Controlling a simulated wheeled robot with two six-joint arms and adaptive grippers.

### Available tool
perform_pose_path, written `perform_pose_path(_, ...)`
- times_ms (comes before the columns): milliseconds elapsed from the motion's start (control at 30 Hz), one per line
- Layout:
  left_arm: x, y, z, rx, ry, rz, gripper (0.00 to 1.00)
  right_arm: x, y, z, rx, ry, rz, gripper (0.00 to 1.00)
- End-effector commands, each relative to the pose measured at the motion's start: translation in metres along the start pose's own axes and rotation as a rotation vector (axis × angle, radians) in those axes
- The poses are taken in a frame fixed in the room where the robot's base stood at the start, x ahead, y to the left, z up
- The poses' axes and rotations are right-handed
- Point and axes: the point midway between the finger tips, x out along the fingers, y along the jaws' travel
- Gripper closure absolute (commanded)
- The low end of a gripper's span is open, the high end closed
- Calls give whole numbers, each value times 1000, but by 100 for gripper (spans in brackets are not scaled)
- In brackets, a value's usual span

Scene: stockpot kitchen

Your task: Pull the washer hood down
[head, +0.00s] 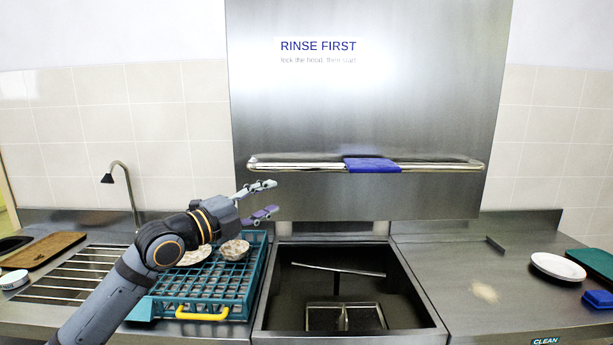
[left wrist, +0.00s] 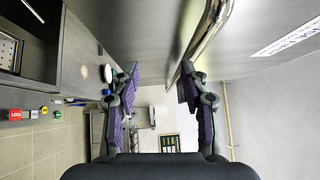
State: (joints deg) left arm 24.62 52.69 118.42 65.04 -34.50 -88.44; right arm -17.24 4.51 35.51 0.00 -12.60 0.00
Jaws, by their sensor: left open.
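The washer hood (head: 430,110) is a tall steel panel standing raised above the open wash basin (head: 345,290). A horizontal metal bar handle (head: 300,167) with a blue grip (head: 372,165) in its middle runs across its lower part. My left gripper (head: 270,198) is open and empty, in front of the hood near the left end of the bar, a little below it in the head view. In the left wrist view the bar (left wrist: 208,35) runs past the right finger, and nothing is between the two fingers (left wrist: 160,85). My right gripper is not in view.
A teal dish rack (head: 205,275) with dishes and a yellow handle sits left of the basin, under my left arm. A tap (head: 125,195) stands behind the left drainer. A white plate (head: 558,267) lies on the right counter (head: 460,270), which is mostly clear.

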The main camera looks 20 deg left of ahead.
Motion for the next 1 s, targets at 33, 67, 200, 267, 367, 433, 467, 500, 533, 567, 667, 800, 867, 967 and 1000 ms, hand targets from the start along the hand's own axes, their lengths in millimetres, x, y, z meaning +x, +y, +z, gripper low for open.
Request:
perform_pose_path(33, -3, -23, -5, 58, 16, -31, 55, -2, 0, 0, 0, 0, 0, 100)
perform_pose_path(67, -5, -31, -7, 82, 24, -44, 55, -2, 0, 0, 0, 0, 0, 100)
perform_pose_path(200, -7, -44, -12, 122, 37, -66, 55, -2, 0, 0, 0, 0, 0, 100)
perform_pose_path(267, -7, -44, -12, 120, 37, -66, 55, -3, 0, 0, 0, -1, 0, 100)
perform_pose_path(367, -3, -46, -11, 117, 35, -68, 55, -8, 0, -1, 0, -1, 0, 100)
perform_pose_path(433, 3, -48, -11, 113, 35, -70, 55, -15, 1, -1, 0, 0, 0, 100)
perform_pose_path(467, 6, -50, -11, 113, 35, -71, 55, -18, 1, -2, 0, 0, 0, 100)
perform_pose_path(500, 11, -50, -11, 111, 35, -71, 55, -22, 2, -2, 0, 0, 0, 100)
perform_pose_path(533, 14, -51, -12, 110, 36, -71, 55, -26, 2, -3, 0, 0, 0, 100)
perform_pose_path(567, 18, -51, -13, 110, 37, -70, 55, -29, 2, -3, 0, 0, 0, 100)
perform_pose_path(667, 34, -53, -12, 109, 35, -70, 55, -41, 3, -4, 0, 0, 0, 100)
perform_pose_path(800, 58, -54, -14, 109, 36, -68, 55, -57, 5, -6, 0, 0, 0, 100)
perform_pose_path(867, 68, -54, -14, 109, 36, -67, 55, -63, 5, -7, 0, 0, 1, 100)
perform_pose_path(967, 82, -54, -14, 111, 35, -66, 55, -72, 6, -8, 0, 1, 1, 100)
perform_pose_path(1000, 87, -53, -14, 112, 35, -65, 55, -74, 6, -8, 0, 1, 1, 100)
